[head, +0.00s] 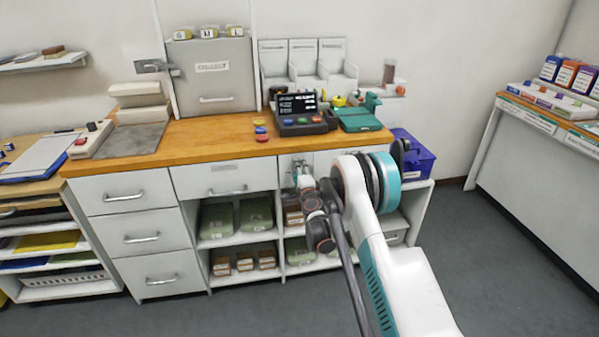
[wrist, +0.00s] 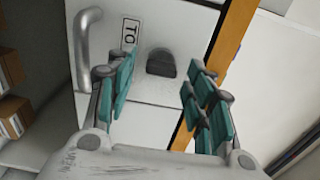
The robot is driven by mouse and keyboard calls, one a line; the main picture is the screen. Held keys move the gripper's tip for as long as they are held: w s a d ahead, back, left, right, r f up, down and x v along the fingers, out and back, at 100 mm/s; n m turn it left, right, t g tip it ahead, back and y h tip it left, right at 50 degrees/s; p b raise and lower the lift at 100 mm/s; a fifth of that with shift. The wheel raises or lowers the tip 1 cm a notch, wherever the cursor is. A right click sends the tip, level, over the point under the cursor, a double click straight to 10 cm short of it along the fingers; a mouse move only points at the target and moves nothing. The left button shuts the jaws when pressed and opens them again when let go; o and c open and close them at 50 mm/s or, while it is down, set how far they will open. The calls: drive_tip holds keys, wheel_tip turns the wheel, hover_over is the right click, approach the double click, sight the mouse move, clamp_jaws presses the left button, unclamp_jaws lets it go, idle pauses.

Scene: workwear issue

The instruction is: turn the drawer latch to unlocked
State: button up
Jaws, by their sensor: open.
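The drawer latch (wrist: 161,63) is a small dark grey knob on a white drawer front (wrist: 175,25) in the wrist view. A metal handle (wrist: 86,50) and a small label (wrist: 130,33) are on the same front. My gripper (wrist: 160,82) is open, its teal-padded fingers on either side of the latch, with no clear contact visible. Nothing is held. In the head view my gripper (head: 301,177) is at the cabinet front under the worktop. My arm hides much of that drawer there, and I cannot make out the latch.
The wooden worktop (head: 200,141) lies just above the drawer and carries a keypad device (head: 303,117) and a green case (head: 358,117). Open shelves (head: 230,243) with green packs and brown boxes are below. A purple bin (head: 413,158) stands at right. The grey floor (head: 500,255) is clear.

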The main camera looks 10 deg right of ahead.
drive_tip(key=s, duration=1.2)
drive_tip(key=s+a+r+n+g+y, duration=0.1)
drive_tip(key=a+r+n, duration=0.15)
drive_tip(key=r, duration=0.45)
drive_tip(key=s+a+r+n+g+y, duration=0.1)
drive_tip(key=a+r+n+y, duration=0.15)
drive_tip(key=r, duration=0.45)
drive_tip(key=s+a+r+n+g, duration=0.1)
drive_tip(key=s+r+n+g, duration=0.2)
drive_tip(key=s+r+n, duration=0.5)
drive_tip(key=s+d+n+g+h, duration=0.1)
drive_tip(key=s+d+n+g, duration=0.1)
drive_tip(key=s, duration=1.7)
drive_tip(key=s+d+f+n+g+h, duration=0.1)
drive_tip(key=s+d+n+g+h, duration=0.1)
drive_tip(key=s, duration=1.7)
drive_tip(key=shift+d+n+g, duration=0.6)
drive_tip(key=shift+d+g, duration=0.2)
drive_tip(key=shift+g, duration=0.2)
drive_tip(key=shift+f+h, duration=0.1)
drive_tip(key=shift+h, duration=0.15)
